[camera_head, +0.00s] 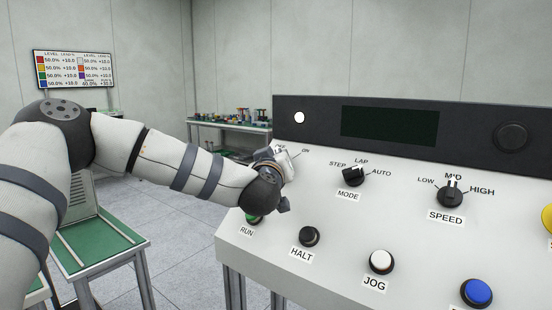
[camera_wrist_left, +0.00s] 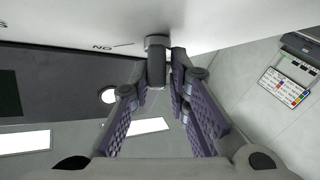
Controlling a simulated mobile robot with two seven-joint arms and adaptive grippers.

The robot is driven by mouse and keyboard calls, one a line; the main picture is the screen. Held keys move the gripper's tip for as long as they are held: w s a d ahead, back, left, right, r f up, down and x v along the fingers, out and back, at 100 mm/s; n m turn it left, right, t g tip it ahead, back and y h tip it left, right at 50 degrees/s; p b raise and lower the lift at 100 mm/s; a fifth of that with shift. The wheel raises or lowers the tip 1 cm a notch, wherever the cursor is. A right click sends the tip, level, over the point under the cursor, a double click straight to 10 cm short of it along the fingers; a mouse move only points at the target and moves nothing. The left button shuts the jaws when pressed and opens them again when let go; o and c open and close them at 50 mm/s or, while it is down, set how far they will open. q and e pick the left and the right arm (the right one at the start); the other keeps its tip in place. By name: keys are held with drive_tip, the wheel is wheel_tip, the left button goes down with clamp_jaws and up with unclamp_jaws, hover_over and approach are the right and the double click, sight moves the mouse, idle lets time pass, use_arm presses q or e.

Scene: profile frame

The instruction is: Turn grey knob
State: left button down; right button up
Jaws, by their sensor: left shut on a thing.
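The grey knob (camera_wrist_left: 157,47) shows in the left wrist view, standing out from the pale panel face between my left gripper's fingers. My left gripper (camera_wrist_left: 159,75) is shut on it, with purple-padded fingers on either side. In the head view my left gripper (camera_head: 284,163) is at the upper left of the console, by the OFF and ON labels. There my wrist and hand hide the knob, so I cannot tell its setting. My right gripper is not in view.
The console (camera_head: 353,238) also bears a black MODE knob (camera_head: 353,175), a SPEED knob (camera_head: 450,197), and HALT (camera_head: 309,236), JOG (camera_head: 381,262) and blue (camera_head: 477,292) buttons. My forearm passes close to the green RUN button (camera_head: 253,219). A green-topped table (camera_head: 110,243) stands at left.

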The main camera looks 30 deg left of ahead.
use_arm(q)
drive_tip(key=shift+d+r, duration=0.15)
drive_tip(key=c, duration=1.6)
unclamp_jaws()
drive_tip(key=shift+w, duration=0.15)
drive_tip(key=shift+d, duration=0.1)
drive_tip(key=shift+s, duration=0.25)
drive_tip(key=v, duration=1.1)
drive_tip(key=shift+s, duration=0.2)
